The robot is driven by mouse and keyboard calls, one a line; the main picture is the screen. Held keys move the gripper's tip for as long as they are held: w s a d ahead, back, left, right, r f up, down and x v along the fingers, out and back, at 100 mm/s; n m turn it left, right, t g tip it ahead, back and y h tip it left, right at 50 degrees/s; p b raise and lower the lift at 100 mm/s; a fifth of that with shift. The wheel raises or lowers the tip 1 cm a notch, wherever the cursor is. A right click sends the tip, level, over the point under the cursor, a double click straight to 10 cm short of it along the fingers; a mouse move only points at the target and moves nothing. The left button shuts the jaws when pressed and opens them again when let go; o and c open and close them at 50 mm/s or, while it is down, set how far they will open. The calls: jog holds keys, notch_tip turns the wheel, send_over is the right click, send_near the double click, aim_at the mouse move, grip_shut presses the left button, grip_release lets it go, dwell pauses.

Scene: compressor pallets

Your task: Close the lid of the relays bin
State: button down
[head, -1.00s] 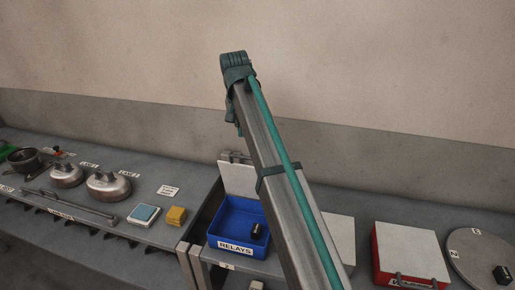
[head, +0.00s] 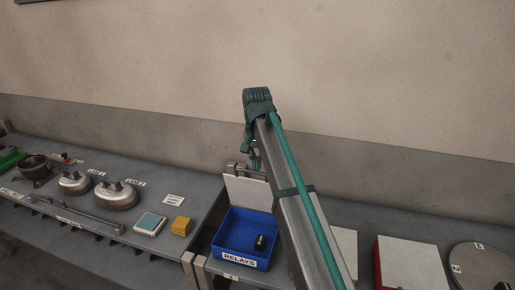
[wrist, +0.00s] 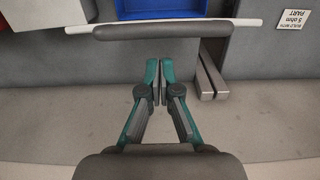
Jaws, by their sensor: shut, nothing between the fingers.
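The blue relays bin (head: 222,262) stands on the bench in the head view, with a black part (head: 260,242) inside. Its pale lid (head: 247,193) stands open, upright at the back of the bin. In the wrist view the lid shows edge-on as a white strip (wrist: 80,29) with a dark grey handle bar (wrist: 163,30), and blue bin (wrist: 160,8) shows beyond it. My gripper (wrist: 160,80) is shut and empty, on the wall side of the lid, its tips apart from the handle in the picture. In the head view my arm partly hides it.
A yellow block (head: 182,227), a blue-topped block (head: 150,224) and metal domes (head: 116,195) sit on the left bench. A red bin with a pale lid (head: 412,262) and a round plate (head: 483,268) are at right. The wall (head: 380,100) is close behind.

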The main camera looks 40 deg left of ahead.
aim_at(254, 185)
jog(key=shift+s+d+r+p, duration=0.15)
jog(key=shift+s+r, duration=0.05)
jog(key=shift+s, duration=0.25)
jog(key=shift+s+d+r+p, duration=0.1)
jog(key=shift+s+d+r, duration=0.1)
jog(key=shift+s, duration=0.2)
jog(key=shift+s+d+r+p, duration=0.15)
jog(key=shift+s, duration=0.3)
